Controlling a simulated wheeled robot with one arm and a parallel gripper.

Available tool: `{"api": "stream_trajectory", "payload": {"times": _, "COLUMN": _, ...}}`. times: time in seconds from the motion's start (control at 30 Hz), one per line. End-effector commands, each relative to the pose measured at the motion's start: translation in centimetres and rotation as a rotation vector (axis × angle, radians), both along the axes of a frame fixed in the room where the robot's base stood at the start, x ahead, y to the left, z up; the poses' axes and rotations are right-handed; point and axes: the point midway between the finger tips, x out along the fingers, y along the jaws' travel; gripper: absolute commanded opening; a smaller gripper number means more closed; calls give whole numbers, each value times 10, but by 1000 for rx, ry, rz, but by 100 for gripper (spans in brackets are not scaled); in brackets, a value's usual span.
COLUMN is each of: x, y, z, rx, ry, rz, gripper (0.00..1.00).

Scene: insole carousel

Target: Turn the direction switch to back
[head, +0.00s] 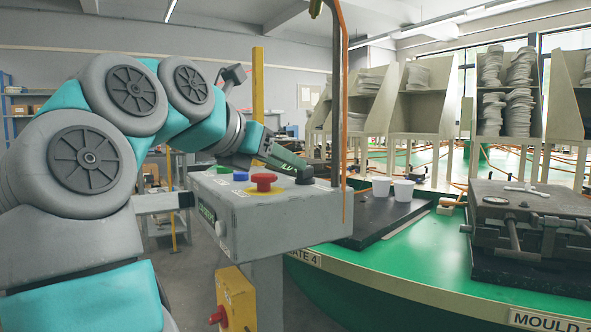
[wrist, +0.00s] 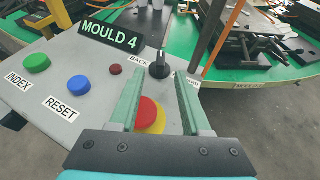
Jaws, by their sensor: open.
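The direction switch (wrist: 160,66) is a black rotary knob at the upper right of the grey control box in the wrist view. A "BACK" label (wrist: 138,60) is at its left and a partly hidden label is at its right. In the head view the switch (head: 305,176) shows as a dark knob at the box's far right end. My gripper (wrist: 164,80) is open and empty, its two pale green fingers pointing at the switch from either side. I cannot tell whether they touch it. In the head view my gripper (head: 297,165) is low over the box top beside the switch.
The control box (head: 285,215) carries a red stop button (head: 264,182) on yellow, under my fingers in the wrist view, plus blue (wrist: 80,88) and green (wrist: 36,63) buttons. A vertical pole (head: 336,100) with orange cable stands close by the switch. White cups (head: 403,190) stand beyond.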

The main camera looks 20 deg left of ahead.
Motion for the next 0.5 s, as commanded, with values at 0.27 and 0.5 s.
{"api": "stream_trajectory", "payload": {"times": 0.27, "x": 34, "y": -10, "z": -15, "rx": -2, "ry": 2, "rz": 0, "gripper": 48}}
{"api": "stream_trajectory", "payload": {"times": 0.5, "x": 43, "y": -13, "z": -19, "rx": -1, "ry": 0, "rz": 0, "gripper": 48}}
